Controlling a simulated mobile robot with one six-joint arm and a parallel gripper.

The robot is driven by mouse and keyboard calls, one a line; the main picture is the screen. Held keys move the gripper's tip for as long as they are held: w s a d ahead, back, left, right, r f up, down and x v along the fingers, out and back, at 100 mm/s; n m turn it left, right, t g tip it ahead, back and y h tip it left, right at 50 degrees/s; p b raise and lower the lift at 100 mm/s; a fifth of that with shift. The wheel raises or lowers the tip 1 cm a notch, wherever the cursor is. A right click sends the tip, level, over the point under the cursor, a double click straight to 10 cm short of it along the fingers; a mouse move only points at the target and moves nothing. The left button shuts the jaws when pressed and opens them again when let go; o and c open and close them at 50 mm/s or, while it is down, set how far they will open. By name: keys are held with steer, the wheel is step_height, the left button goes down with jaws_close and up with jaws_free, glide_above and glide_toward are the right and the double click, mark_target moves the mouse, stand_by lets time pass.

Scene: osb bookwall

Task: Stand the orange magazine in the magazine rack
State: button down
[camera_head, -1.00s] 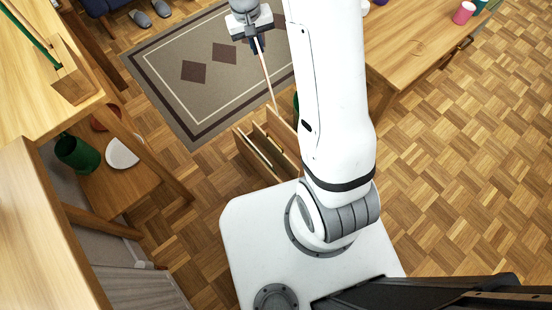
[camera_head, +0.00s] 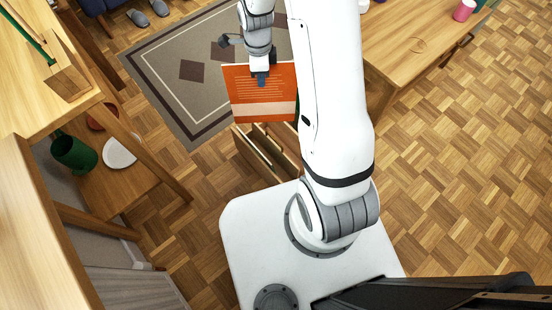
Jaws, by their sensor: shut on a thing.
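The orange magazine (camera_head: 245,88) hangs from my gripper (camera_head: 262,80), which is shut on its upper edge. Its broad orange face with a pale band along the bottom is turned toward the camera. The right edge of the magazine is partly hidden behind my arm. The wooden magazine rack (camera_head: 250,155) stands on the floor below and in front of it, with open slots between its panels. The magazine's lower edge appears near the rack's far side; I cannot tell the height between them. My arm hides the rack's right part.
A grey-brown patterned rug (camera_head: 165,62) lies behind the rack. A wooden shelf unit at left holds a green mug (camera_head: 75,152) and a white plate (camera_head: 119,152). A wooden table (camera_head: 425,40) stands at right with a pink cup (camera_head: 464,10).

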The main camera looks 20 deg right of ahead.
steer(key=s+f+m, duration=0.1)
steer(key=f+m, duration=0.1)
steer(key=m, duration=0.1)
steer(key=m+b, duration=0.4)
steer(key=m, duration=0.1)
glide_above(267, 118)
steer(key=f, duration=0.3)
steer(key=s+f, duration=0.1)
steer(key=f, duration=0.1)
steer(key=shift+a+f, duration=0.25)
steer(key=shift+a, duration=0.05)
steer(key=f+m+b, duration=0.1)
steer(key=f+b, duration=0.1)
steer(key=f, duration=0.3)
steer(key=f+m+b, duration=0.1)
steer(key=f+b, duration=0.2)
steer(key=f, duration=0.2)
steer(key=shift+s+t, duration=0.2)
steer(key=shift+t, duration=0.1)
step_height(267, 118, down, 10)
steer(key=b, duration=0.4)
steer(key=shift+m, duration=0.3)
steer(key=shift+f, duration=0.1)
steer(key=shift+f+b, duration=0.5)
steer(key=shift+b, duration=0.05)
steer(key=shift+f, duration=0.1)
steer(key=c, duration=1.6)
jaws_free()
